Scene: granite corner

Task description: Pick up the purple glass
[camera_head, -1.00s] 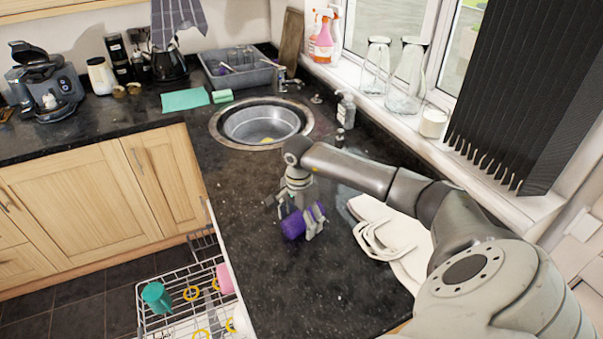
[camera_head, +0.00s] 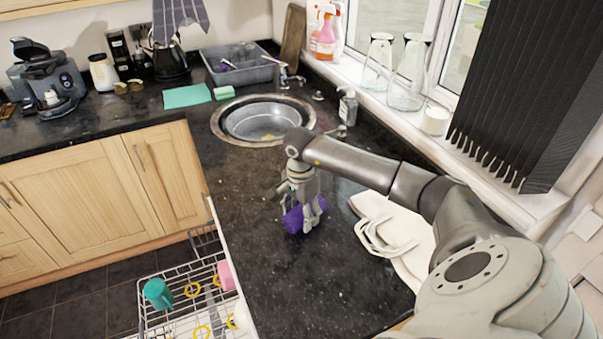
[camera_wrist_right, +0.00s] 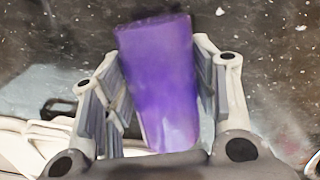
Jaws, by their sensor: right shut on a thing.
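The purple glass (camera_head: 292,218) is at the right gripper, over the dark granite counter in front of the sink. In the right wrist view the glass (camera_wrist_right: 162,75) lies between the two fingers, its wide end pointing away from the palm. My right gripper (camera_head: 305,214) is shut on it, with a finger along each side; it also fills the lower part of the right wrist view (camera_wrist_right: 160,100). I cannot tell whether the glass touches the counter. My left gripper is not in view.
White folded items (camera_head: 390,235) lie on the counter to the right. The round sink (camera_head: 225,122) is behind. An open dishwasher rack (camera_head: 165,325) with cups stands below the counter's left edge. Tall glasses (camera_head: 408,80) stand on the windowsill.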

